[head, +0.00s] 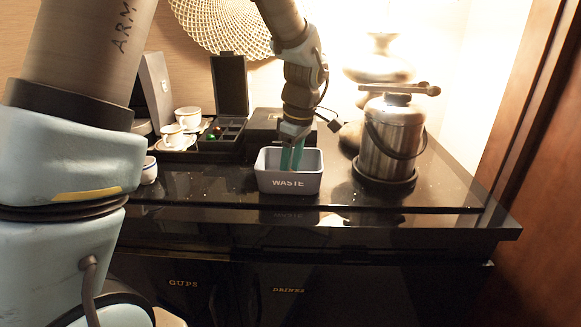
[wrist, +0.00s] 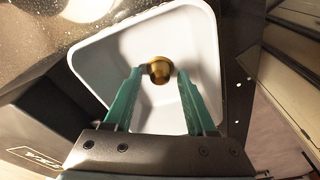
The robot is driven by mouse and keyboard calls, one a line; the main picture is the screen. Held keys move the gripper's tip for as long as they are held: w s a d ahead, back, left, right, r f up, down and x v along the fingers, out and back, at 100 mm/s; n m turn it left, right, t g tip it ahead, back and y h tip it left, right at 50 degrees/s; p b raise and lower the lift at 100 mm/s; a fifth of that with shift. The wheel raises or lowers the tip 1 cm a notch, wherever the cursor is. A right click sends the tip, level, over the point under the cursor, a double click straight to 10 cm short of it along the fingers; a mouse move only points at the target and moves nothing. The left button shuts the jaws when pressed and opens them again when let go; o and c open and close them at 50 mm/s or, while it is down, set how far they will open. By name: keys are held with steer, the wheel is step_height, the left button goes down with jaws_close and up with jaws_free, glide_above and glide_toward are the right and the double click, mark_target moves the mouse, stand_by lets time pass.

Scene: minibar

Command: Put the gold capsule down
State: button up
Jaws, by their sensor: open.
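The gold capsule (wrist: 159,70) shows in the wrist view between my fingertips, over the white inside of the waste bin (wrist: 195,35). I cannot tell whether it touches the bin's floor. In the head view the grey bin (head: 289,183), marked WASTE, stands on the black counter, and its front wall hides the capsule. My gripper (head: 291,158) points down into the bin with its green fingers. In the wrist view my gripper (wrist: 158,82) is open, with the fingers on either side of the capsule.
A steel ice bucket (head: 391,140) with tongs on its lid stands right of the bin. An open black capsule box (head: 229,128) and white cups (head: 188,118) on saucers stand to the left. The counter (head: 215,188) is clear left of the bin.

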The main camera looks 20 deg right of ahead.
step_height(320, 180, up, 12)
steer(key=s+d+b, duration=0.1)
steer(key=shift+s, duration=0.15)
stand_by(0.3)
steer(key=shift+d, duration=0.1)
